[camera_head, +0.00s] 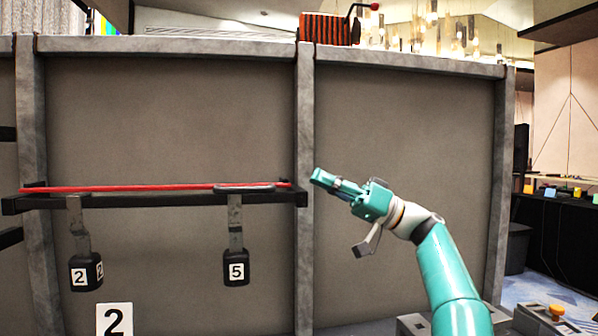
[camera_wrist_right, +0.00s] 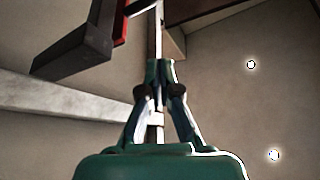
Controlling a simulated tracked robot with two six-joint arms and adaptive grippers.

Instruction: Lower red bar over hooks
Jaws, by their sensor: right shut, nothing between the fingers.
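A long thin red bar (camera_head: 140,188) lies nearly level along a black rack (camera_head: 130,201) on the grey wall panel. Two grey-handled tools with black heads hang down from the rack, one marked 2 (camera_head: 84,272) and one marked 5 (camera_head: 236,268). My right gripper (camera_head: 315,175) is just right of the rack's right end, apart from it, pointing left. In the right wrist view the gripper (camera_wrist_right: 160,62) is shut and empty. The black rack end (camera_wrist_right: 75,50) and a bit of red (camera_wrist_right: 122,22) show at upper left there. My left gripper is out of view. Individual hooks cannot be made out.
Vertical grey posts (camera_head: 304,120) divide the wall panels. The right panel (camera_head: 410,110) is bare behind my arm. A red-black box (camera_head: 328,28) sits on top of the wall. A number 2 sign (camera_head: 114,320) stands at the bottom.

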